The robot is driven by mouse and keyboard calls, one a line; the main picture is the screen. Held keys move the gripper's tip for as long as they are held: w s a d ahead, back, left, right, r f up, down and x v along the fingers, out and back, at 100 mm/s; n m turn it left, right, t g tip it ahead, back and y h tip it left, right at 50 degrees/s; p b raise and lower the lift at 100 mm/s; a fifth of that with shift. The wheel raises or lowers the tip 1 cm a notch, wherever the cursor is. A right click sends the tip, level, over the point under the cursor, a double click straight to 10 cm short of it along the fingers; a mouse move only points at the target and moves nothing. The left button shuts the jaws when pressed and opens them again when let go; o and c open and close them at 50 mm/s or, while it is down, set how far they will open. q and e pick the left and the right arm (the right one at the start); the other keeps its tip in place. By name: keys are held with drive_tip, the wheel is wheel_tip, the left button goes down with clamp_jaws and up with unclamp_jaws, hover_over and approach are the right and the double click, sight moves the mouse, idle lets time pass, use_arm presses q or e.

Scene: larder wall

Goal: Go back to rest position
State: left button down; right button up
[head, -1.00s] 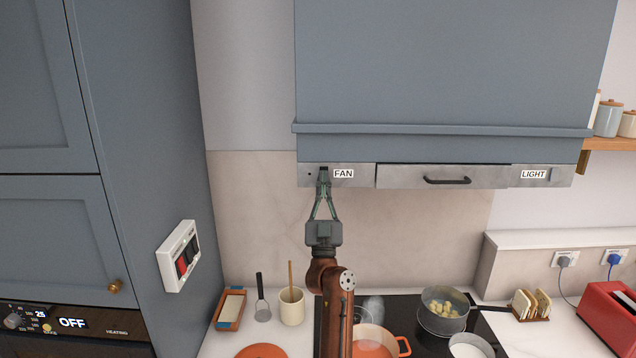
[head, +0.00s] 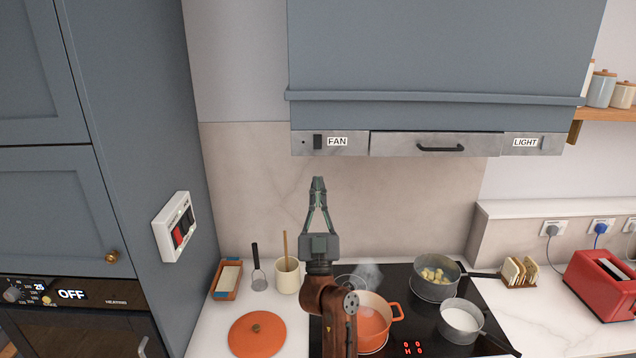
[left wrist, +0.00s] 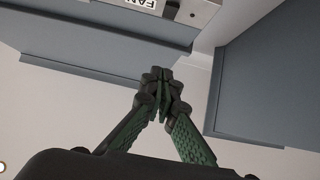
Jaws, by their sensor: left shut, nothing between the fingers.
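My left gripper (head: 318,183) points up in front of the splashback, below the fan switch (head: 317,142) on the hood's front strip and apart from it. Its fingertips are together with nothing between them. In the left wrist view the closed fingertips (left wrist: 163,78) show below the hood's strip with part of the FAN label (left wrist: 138,3). My left arm rises from the bottom of the head view, in front of the hob. My right gripper is in neither view.
The hob (head: 420,318) holds an orange pot (head: 372,325) and two grey pans (head: 437,280). Left of it are an orange lid (head: 257,334), a utensil pot (head: 288,277) and a tray (head: 227,281). A tall cabinet with a red-switch panel (head: 175,227) stands left. A red toaster (head: 602,283) stands right.

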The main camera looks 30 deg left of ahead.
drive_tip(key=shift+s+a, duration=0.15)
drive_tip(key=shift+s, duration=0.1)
